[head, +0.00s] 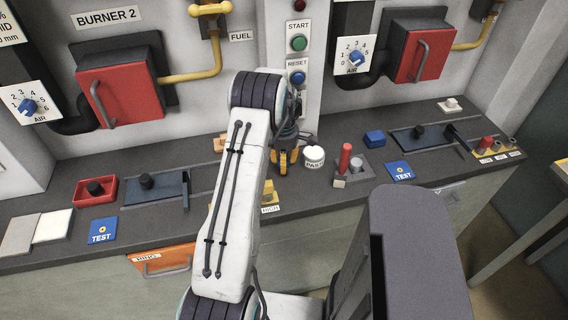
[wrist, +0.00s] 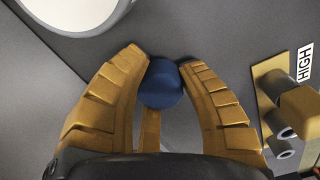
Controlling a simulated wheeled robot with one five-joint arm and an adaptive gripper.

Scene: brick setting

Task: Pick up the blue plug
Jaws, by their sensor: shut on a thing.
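The blue plug (wrist: 162,84) is a short, round-topped dark blue piece in the wrist view. My gripper (wrist: 163,68) has its two ribbed yellow fingers closed around it, one on each side near the tips. In the head view my gripper (head: 286,158) is low over the grey counter, just left of the white paste jar (head: 314,157). The plug is hidden there behind my fingers and arm. Whether the plug touches the counter is hard to tell.
In the wrist view the jar's white lid (wrist: 75,8) is close at upper left. A yellow holder with grey sockets (wrist: 284,149) and a HIGH label (wrist: 305,62) is at right. A red-handled piece (head: 345,158) and a blue block (head: 374,138) stand right of the jar.

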